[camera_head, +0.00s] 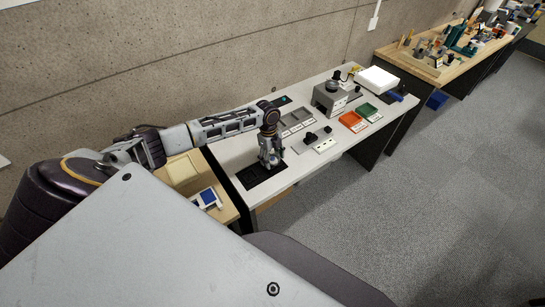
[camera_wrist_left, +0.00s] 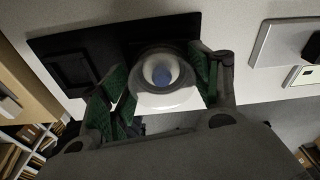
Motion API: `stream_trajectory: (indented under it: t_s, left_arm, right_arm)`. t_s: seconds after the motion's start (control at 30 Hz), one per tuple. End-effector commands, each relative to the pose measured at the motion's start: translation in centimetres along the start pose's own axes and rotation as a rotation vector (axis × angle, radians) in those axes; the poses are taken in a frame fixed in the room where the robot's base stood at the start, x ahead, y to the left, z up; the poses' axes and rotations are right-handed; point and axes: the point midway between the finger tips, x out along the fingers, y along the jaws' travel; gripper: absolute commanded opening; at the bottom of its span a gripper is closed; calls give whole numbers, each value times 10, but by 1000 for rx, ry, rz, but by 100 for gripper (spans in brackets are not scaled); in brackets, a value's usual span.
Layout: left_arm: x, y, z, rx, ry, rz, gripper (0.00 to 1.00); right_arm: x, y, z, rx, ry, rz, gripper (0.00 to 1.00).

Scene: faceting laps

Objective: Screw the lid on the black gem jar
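My left gripper (camera_head: 270,160) points down over the black mat (camera_head: 256,182) at the near end of the white table. In the left wrist view, its green-padded fingers (camera_wrist_left: 162,88) stand on either side of a round pale jar-like piece (camera_wrist_left: 166,101) with a dark ring and something blue inside. The fingers are spread about its width; whether both pads press on it is unclear. The black mat (camera_wrist_left: 105,40) lies behind it, with a square frame on its left part. I cannot make out which piece is the lid. My right gripper is out of view.
A grey plate (camera_head: 303,146) with black knobs lies right of the gripper. Grey trays (camera_head: 296,121), a grey machine (camera_head: 330,97), an orange tray (camera_head: 353,121), a green tray (camera_head: 369,112) and a white box (camera_head: 377,79) stand farther along. A wooden bench stands beyond.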

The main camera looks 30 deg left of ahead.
Motion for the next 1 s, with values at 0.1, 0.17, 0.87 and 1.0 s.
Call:
stream_trajectory:
  t_s: [0.1, 0.17, 0.87, 1.0]
  left_arm:
    - [0, -1, 0, -1, 1, -2, 77]
    - [0, -1, -1, -1, 1, -2, 77]
    - [-1, -2, -1, -3, 3, -4, 100]
    - [-5, -2, -2, -3, 3, -4, 100]
  right_arm:
    - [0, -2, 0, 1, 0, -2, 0]
    - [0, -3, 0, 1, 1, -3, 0]
    - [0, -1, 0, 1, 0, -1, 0]
    - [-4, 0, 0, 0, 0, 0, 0]
